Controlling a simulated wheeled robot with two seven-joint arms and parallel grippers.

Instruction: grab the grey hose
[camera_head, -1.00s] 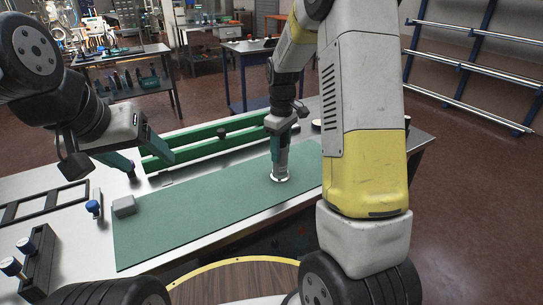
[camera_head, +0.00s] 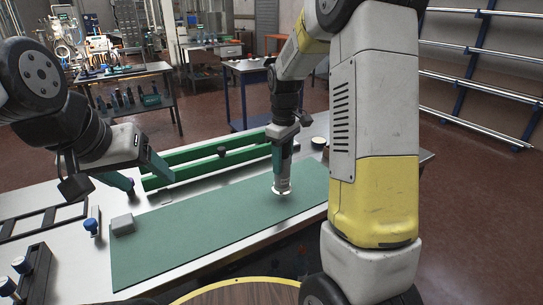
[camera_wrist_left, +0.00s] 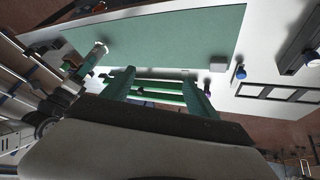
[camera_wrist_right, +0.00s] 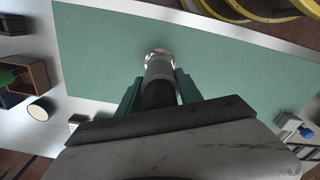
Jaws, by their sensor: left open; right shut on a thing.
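The grey hose (camera_head: 283,178) is a short grey tube with a bright metallic lower end. It stands roughly upright over the green mat (camera_head: 205,230); I cannot tell if its end touches the mat. My right gripper (camera_head: 283,160) is shut on its upper part. In the right wrist view the hose (camera_wrist_right: 159,70) sits between the teal fingers, its shiny end pointing away. My left gripper (camera_head: 144,172) is open and empty, over the table near the green rails. In the left wrist view its fingers are spread apart, and the right gripper (camera_wrist_left: 78,68) shows at the left.
A small grey block (camera_head: 122,224) sits at the mat's left edge, with a blue-knobbed part (camera_head: 91,226) beside it. Green rails (camera_head: 205,162) run behind the mat. A round pot (camera_head: 319,143) stands at the back right. Most of the mat is clear.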

